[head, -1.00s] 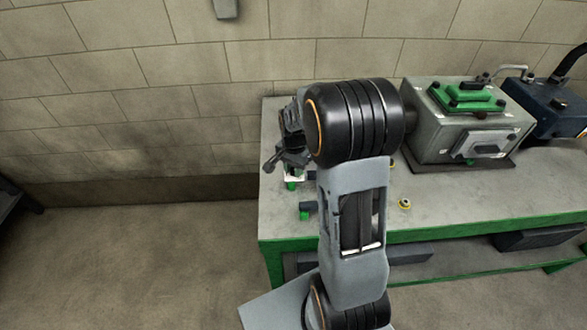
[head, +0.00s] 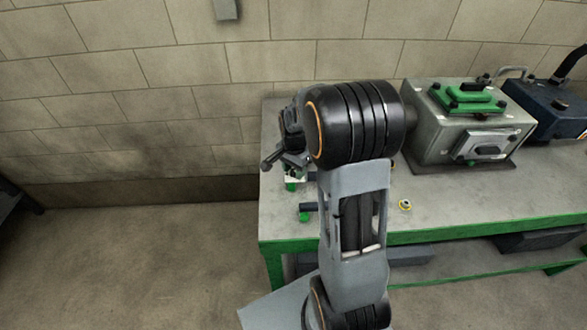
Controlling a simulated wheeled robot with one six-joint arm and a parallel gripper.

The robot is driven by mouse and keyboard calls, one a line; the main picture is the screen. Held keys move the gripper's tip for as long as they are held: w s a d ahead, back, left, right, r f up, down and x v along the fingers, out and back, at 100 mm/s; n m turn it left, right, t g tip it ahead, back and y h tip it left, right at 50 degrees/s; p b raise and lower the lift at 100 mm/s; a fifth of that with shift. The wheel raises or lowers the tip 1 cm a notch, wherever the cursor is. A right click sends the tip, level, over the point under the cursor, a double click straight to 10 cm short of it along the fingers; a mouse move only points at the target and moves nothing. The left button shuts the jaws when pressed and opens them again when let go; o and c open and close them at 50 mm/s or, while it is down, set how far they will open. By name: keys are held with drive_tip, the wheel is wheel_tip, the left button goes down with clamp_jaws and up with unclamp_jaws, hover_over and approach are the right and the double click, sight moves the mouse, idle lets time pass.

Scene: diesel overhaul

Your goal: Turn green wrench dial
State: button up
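My gripper (head: 282,158) is over the left end of the workbench, mostly hidden behind my own arm. One dark finger-like part sticks out to the left; whether the gripper is open or shut does not show. A small green piece (head: 291,187) lies just below it. A second green piece (head: 303,217) joins a short dark bar (head: 308,206) on the bench near its front left edge, apart from my gripper. I cannot tell which of these is the wrench dial, and the rest of the tool is hidden by my arm.
The grey, green-edged workbench (head: 450,205) holds a grey machine housing (head: 425,130) with a green top cover (head: 468,99) at the right. A dark blue unit (head: 548,110) stands beside it. A small yellow ring (head: 405,205) lies on the bench.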

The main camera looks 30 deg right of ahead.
sight(294, 171)
drive_tip(key=shift+o, duration=1)
wheel_tip(294, 171, up, 14)
drive_tip(key=shift+b, duration=0.3)
drive_tip(key=shift+f, duration=0.1)
